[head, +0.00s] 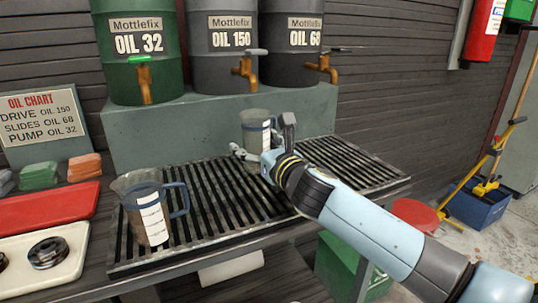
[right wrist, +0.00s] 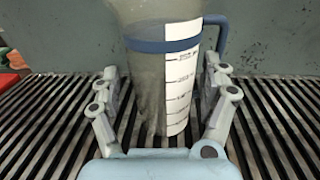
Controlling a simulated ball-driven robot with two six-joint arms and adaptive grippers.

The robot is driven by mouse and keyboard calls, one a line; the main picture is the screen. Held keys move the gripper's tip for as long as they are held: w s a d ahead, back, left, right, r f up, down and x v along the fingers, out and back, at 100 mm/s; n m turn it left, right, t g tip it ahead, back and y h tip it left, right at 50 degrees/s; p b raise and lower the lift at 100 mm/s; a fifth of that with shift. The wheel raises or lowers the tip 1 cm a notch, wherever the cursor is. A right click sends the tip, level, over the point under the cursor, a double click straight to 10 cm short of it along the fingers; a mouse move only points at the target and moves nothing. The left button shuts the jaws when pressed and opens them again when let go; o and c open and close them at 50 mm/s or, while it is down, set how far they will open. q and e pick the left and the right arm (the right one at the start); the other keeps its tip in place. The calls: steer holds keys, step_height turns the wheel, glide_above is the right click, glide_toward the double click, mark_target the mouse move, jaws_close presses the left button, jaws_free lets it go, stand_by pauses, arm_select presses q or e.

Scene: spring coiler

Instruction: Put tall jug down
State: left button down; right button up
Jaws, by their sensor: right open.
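A clear measuring jug (head: 253,121) with a blue band and handle and a white scale stands upright on the slatted grate at the back, below the middle drum. It fills the middle of the right wrist view (right wrist: 155,75), its base on the slats; its top is cut off. My right gripper (head: 263,142) is open, with one finger on each side of this jug. In the right wrist view gaps show between the fingers (right wrist: 160,88) and the jug wall. A second jug (head: 148,200), with brown liquid, a white scale and blue handle, stands at the grate's front left. My left gripper is out of view.
The black slatted grate (head: 215,215) has free room between the jugs. Three oil drums with taps, OIL 32 (head: 138,75), OIL 150 (head: 222,85) and OIL 68 (head: 291,70), stand on a grey ledge (head: 185,130) behind. A red tray (head: 45,208) lies left.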

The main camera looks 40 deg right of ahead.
steer(key=s, duration=0.3)
steer(key=s+a, duration=0.1)
steer(key=s, duration=0.3)
steer(key=s+b, duration=0.1)
steer(key=s, duration=0.2)
steer(key=shift+s+a, duration=0.35)
